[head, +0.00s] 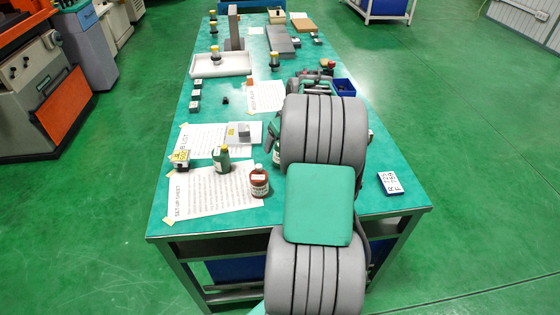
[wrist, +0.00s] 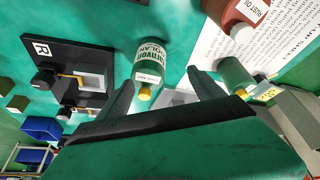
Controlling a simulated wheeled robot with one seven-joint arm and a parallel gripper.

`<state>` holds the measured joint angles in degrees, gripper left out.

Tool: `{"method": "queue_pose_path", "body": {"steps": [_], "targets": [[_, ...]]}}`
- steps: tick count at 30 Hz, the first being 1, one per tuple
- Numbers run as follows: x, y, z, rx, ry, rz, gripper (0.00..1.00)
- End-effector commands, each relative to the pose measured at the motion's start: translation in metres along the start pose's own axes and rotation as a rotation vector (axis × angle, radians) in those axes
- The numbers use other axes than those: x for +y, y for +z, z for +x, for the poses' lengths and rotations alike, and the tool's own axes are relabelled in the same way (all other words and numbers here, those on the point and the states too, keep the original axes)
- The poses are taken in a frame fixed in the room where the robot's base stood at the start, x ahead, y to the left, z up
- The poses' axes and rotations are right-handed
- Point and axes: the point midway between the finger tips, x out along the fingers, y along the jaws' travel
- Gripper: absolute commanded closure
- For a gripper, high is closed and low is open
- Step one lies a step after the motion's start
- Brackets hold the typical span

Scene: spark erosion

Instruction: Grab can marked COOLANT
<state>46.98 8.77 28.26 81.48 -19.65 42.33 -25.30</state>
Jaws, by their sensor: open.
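A green can (wrist: 152,58) with a yellow cap and a white label reading COOLANT shows in the wrist view. In the head view a can (head: 277,152) beside my arm is mostly hidden; I cannot tell for certain that it is the same one. My gripper (wrist: 160,80) is open, its two dark fingers pointing toward the COOLANT can. The can's capped end appears between the fingertips, with no clear contact. My arm hides the gripper's fingers in the head view.
A red-brown RUST OIL bottle (head: 259,181) and another green can (head: 221,158) stand near the set-up sheet (head: 205,196). A white tray (head: 221,64) and a blue bin (head: 343,87) lie farther back. The table's right front is mostly clear around a card (head: 390,183).

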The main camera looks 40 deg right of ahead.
Motion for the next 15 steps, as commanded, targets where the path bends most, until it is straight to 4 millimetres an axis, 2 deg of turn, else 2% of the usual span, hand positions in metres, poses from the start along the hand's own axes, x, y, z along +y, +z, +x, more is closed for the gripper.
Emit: {"method": "queue_pose_path", "body": {"steps": [1,3,8,15], "targets": [[0.008,0.006,0.01,-0.004,-0.005,0.004,0.23],[0.012,0.006,0.011,0.0,-0.004,0.003,0.23],[0.01,0.005,0.026,-0.002,-0.006,0.001,0.23],[0.007,0.004,0.063,-0.004,-0.007,0.0,0.23]]}}
